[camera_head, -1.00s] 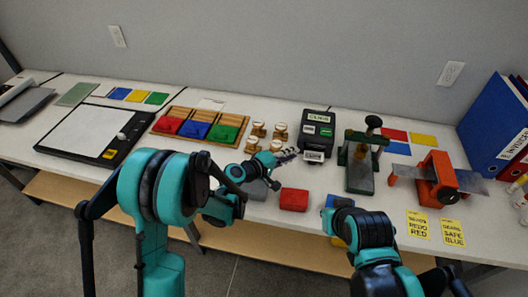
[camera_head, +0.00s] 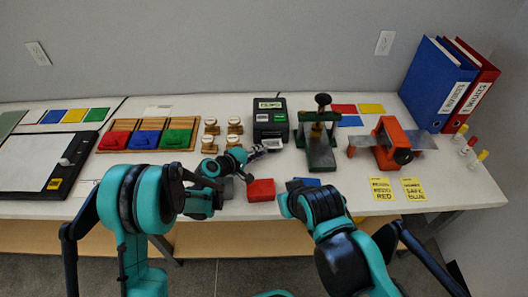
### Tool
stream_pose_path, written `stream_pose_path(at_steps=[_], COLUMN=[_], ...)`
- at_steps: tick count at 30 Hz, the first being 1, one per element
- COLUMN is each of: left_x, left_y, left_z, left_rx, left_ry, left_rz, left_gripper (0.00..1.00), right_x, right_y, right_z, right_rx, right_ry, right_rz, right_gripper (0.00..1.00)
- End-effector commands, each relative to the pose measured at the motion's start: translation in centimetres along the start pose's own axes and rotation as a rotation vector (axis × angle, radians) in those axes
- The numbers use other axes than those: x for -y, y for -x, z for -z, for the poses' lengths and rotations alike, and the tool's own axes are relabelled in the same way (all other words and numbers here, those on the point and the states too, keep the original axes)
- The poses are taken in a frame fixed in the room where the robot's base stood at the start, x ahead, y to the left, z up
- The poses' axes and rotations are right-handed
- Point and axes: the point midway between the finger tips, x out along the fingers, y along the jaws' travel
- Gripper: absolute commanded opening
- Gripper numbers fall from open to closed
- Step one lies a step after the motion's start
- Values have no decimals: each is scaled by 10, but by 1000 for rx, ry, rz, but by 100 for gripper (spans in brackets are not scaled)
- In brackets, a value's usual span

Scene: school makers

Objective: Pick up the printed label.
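The label printer (camera_head: 270,117) is a dark box at the back middle of the table. The small white printed label (camera_head: 272,143) shows at its front, low down. My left gripper (camera_head: 262,149) reaches in from the left, with its dark fingertips at the label's left edge. The fingers are small and overlap the label's edge in the picture, so I cannot tell whether they touch it or how far apart they are. My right arm comes in at the lower right. Its gripper is not visible.
A red block (camera_head: 261,190) lies just in front of my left gripper. Several wooden stamps (camera_head: 234,126) stand left of the printer. A green press (camera_head: 320,142) stands close on its right, then an orange device (camera_head: 390,144). Red, blue and green trays (camera_head: 145,139) lie further left.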

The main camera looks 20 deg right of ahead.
Motion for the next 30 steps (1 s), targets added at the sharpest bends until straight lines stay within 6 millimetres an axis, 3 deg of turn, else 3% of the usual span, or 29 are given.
stream_pose_path(at_steps=[12,17,26,30], left_x=[-1,0,1,-10], left_y=[-7,-7,-7,-2], left_z=[0,0,0,0], left_rx=[0,0,1,1], left_ry=[-1,-1,-2,-3], left_rz=[0,0,3,3], left_gripper=[16,0,0,0], right_x=[0,0,0,0], right_y=[-2,-2,-3,4], right_z=[-2,-2,-2,3], right_rx=[0,0,0,0], right_ry=[0,0,0,0], right_rz=[0,0,0,0], right_gripper=[0,0,0,0])
